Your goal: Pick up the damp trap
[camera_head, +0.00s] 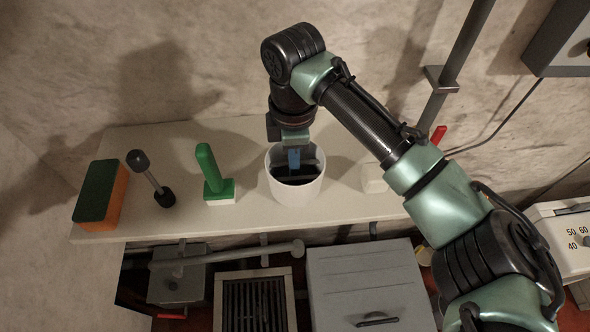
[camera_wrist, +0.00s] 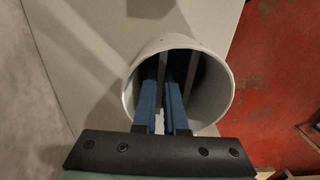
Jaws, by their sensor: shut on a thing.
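The damp trap appears to be the white round tub (camera_head: 296,190) with a dark inside, upright at the middle of the shelf. It also shows in the wrist view (camera_wrist: 222,108), open end facing the camera. My gripper (camera_head: 294,165) points down into the tub from above. In the wrist view, its blue fingers (camera_wrist: 160,92) reach inside the rim, close together, with a thin grey bar between them that runs across the opening. The gripper is shut on the trap, seemingly by this bar. The fingertips are partly hidden, and whether the tub touches the shelf is unclear.
The pale shelf (camera_head: 240,143) also holds a green-and-orange sponge (camera_head: 101,192), a black-ended tool (camera_head: 150,180), a green-handled brush (camera_head: 212,176) and a white item (camera_head: 373,178) partly behind my arm. The wall stands behind. A grey box (camera_head: 365,285) sits below.

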